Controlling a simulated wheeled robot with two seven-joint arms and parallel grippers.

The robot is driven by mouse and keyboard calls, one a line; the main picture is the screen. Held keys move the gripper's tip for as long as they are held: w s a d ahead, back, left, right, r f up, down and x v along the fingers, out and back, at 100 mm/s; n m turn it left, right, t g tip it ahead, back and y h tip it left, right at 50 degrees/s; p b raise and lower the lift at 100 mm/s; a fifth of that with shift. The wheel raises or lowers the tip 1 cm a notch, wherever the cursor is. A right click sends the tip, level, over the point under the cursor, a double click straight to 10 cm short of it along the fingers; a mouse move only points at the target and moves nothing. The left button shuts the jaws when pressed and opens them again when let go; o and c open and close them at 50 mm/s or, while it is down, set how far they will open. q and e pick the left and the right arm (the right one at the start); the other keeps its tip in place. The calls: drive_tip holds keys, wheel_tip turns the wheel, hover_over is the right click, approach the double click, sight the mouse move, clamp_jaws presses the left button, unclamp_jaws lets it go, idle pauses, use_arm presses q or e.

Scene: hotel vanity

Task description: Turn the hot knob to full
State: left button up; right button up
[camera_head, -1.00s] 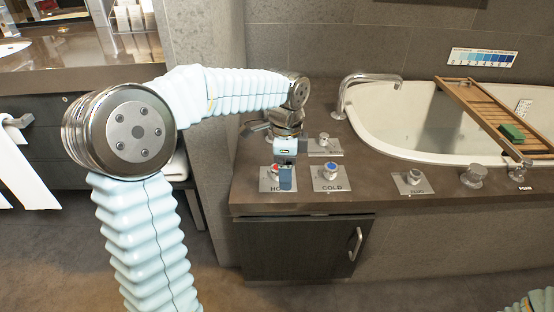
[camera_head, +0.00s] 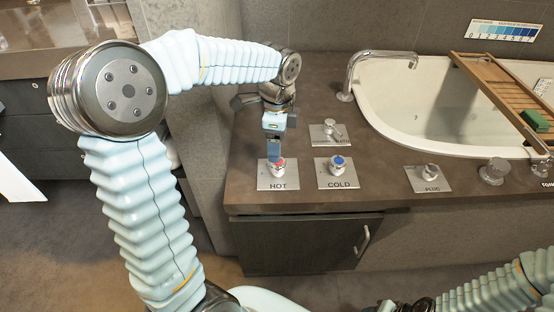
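The hot knob (camera_head: 281,169) is a chrome knob with a red cap on a metal plate marked HOT (camera_head: 278,186), on the brown counter. My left gripper (camera_head: 273,158) points down right at the hot knob, its finger partly covering the knob. I cannot tell whether its fingers are open or closed around it. To the right is the cold knob (camera_head: 337,165) with a blue cap on a plate marked COLD. My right arm shows at the bottom right, but its gripper is not in view.
A chrome spout (camera_head: 376,60) reaches over the white bathtub (camera_head: 400,115), with no water visible from it. A small lever plate (camera_head: 328,134) is behind the knobs. A plug knob (camera_head: 430,172) and another chrome knob (camera_head: 494,171) stand further right. A wooden tray (camera_head: 500,90) spans the tub.

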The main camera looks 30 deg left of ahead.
sight(278, 167)
use_arm(q)
wheel_tip(278, 167, down, 7)
drive_tip(key=shift+r, duration=0.2)
drive_tip(key=c, duration=1.1)
